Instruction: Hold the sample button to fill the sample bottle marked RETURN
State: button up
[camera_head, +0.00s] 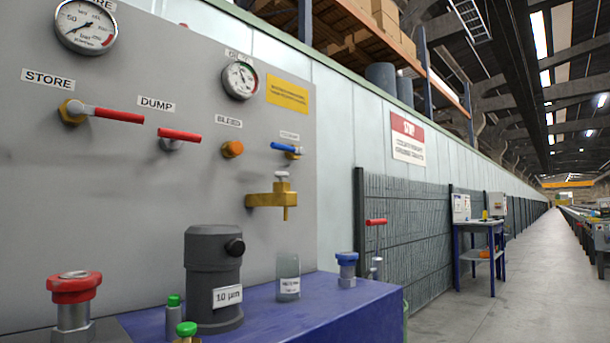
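A clear glass bottle (289,288) with a small white label stands on the blue bench top, roughly below the brass tap (272,198). The label is too small to read, and the bottle looks empty. A blue-capped fitting (347,262) stands just right of the bottle. A larger red-capped fitting (75,287) on a metal hex body stands at the front left. No readable label names the sample button, so I cannot tell which part it is. My gripper is not in view.
A dark filter housing (212,262) marked 10 µm stands left of the bottle. The panel behind carries red STORE (118,115) and DUMP (180,134) levers, an orange BLEED knob (232,149) and gauges. The aisle (520,270) at right is clear.

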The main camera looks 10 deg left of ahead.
aim_at(281, 175)
jog(key=u, duration=0.25)
jog(key=i, duration=0.4)
jog(key=u, duration=0.45)
